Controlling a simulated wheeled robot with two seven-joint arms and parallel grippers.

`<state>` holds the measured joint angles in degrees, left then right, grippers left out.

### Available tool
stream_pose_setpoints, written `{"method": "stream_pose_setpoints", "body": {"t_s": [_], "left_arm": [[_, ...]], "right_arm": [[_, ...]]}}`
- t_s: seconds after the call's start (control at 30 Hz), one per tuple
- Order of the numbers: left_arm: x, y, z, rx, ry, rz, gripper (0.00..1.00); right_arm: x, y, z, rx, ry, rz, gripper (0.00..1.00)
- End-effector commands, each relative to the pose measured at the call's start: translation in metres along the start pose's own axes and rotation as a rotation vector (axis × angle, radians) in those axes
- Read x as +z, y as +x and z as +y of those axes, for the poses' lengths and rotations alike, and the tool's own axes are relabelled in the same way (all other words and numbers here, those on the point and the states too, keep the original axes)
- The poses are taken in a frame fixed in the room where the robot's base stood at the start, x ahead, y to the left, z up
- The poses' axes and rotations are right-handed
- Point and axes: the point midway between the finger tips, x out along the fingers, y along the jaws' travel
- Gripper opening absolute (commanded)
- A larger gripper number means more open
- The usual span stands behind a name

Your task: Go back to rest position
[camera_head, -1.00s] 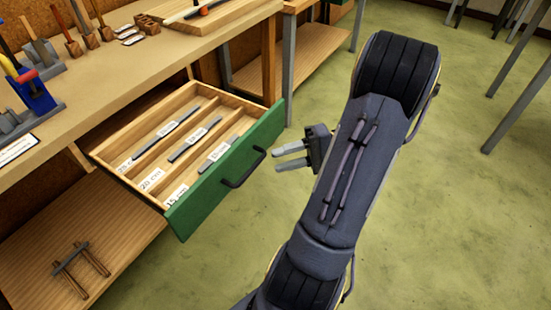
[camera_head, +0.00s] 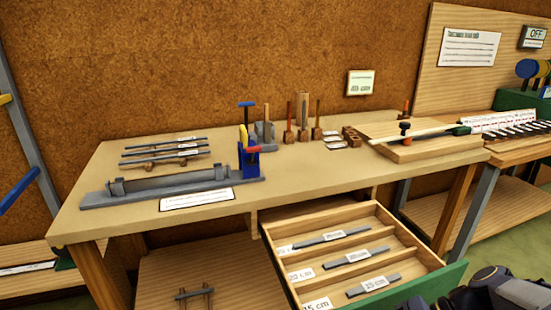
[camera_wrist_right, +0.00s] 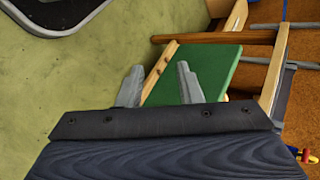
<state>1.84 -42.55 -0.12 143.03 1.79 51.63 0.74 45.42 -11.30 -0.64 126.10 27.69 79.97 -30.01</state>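My right gripper (camera_wrist_right: 160,85) shows in the right wrist view with its two grey fingers apart and nothing between them. Past the fingertips is the green front (camera_wrist_right: 205,75) of the open drawer, and I cannot tell whether they touch it. In the head view only a dark part of my right arm shows at the lower right corner, and the right gripper is out of that picture. My left gripper is in neither current view. The open drawer (camera_head: 372,219) holds several grey lead strips in labelled compartments.
The workbench (camera_head: 300,190) carries a long grey tool (camera_head: 165,187), a blue vise-like tool (camera_head: 249,160), chisels and a wooden board (camera_head: 425,148). The drawer juts out from its front. Another bench (camera_head: 520,150) stands at the right. Green floor lies below the right gripper.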

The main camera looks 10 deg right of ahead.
Motion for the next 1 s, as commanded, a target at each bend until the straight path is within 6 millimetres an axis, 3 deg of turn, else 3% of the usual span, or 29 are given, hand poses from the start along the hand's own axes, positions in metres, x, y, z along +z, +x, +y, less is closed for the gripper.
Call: {"method": "stream_pose_setpoints", "body": {"t_s": [0.03,0.2,0.63,0.7,1.0], "left_arm": [[0.0,0.0,0.0,0.0,0.0,0.0,0.36],[0.0,0.0,0.0,0.0,0.0,0.0,0.36],[0.0,0.0,0.0,0.0,0.0,0.0,0.36],[-0.01,-0.02,0.009,0.0,0.0,-0.001,0.36],[-0.037,-0.073,0.033,0.0,0.0,0.0,0.36]], "right_arm": [[0.012,0.01,-0.009,0.094,-0.07,0.009,0.33],[0.028,0.026,-0.016,0.29,-0.21,0.108,0.33],[0.038,0.037,-0.037,0.384,-0.495,0.402,0.33],[0.041,0.02,-0.054,0.389,-0.48,0.395,0.33],[0.051,-0.021,-0.101,0.389,-0.476,0.392,0.33]]}}
